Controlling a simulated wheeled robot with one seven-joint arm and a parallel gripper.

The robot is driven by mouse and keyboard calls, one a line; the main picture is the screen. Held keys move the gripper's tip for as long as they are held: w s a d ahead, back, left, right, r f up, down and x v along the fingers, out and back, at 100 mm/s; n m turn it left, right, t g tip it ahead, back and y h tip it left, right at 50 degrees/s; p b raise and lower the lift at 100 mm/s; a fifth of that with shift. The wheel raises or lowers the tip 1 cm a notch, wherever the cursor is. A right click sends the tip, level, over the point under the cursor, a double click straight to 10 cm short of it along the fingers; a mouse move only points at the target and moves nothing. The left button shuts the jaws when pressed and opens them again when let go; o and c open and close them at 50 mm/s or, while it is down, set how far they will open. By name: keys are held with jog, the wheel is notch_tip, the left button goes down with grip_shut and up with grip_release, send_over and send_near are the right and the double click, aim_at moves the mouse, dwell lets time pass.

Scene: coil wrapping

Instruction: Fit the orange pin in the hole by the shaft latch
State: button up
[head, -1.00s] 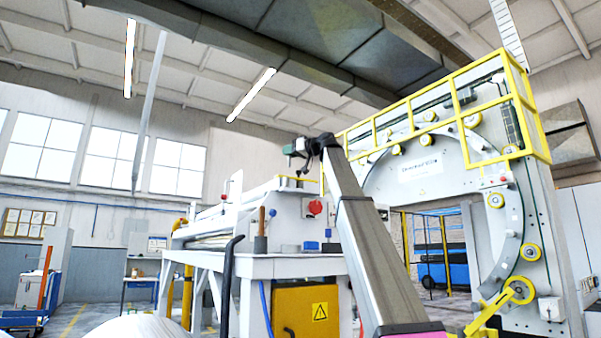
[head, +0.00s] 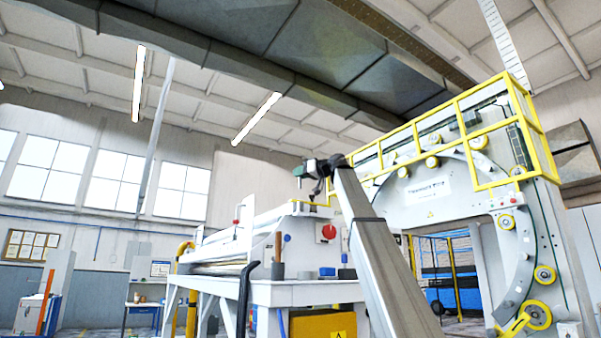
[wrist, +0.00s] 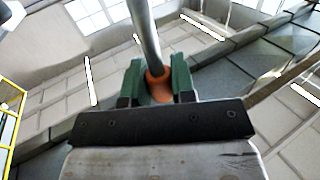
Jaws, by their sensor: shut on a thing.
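My gripper (wrist: 158,82) has green fingers, and in the wrist view they are shut on the orange pin (wrist: 157,88). Its orange part sits between the fingers, and a grey metal rod runs from it up out of the picture.
A large white ring frame (head: 470,205) with yellow rollers and a yellow railing (head: 455,115) stands at right. The white bench (head: 290,292) with a red knob (head: 329,232) and several small items is below my gripper. Open air surrounds the gripper.

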aim_at(300, 184)
jog(key=shift+f, duration=2.2)
jog(key=shift+f, duration=2.35)
jog(key=shift+r, duration=0.1)
jog(key=shift+r, duration=1.95)
jog(key=shift+f, duration=0.95)
dwell(0.4)
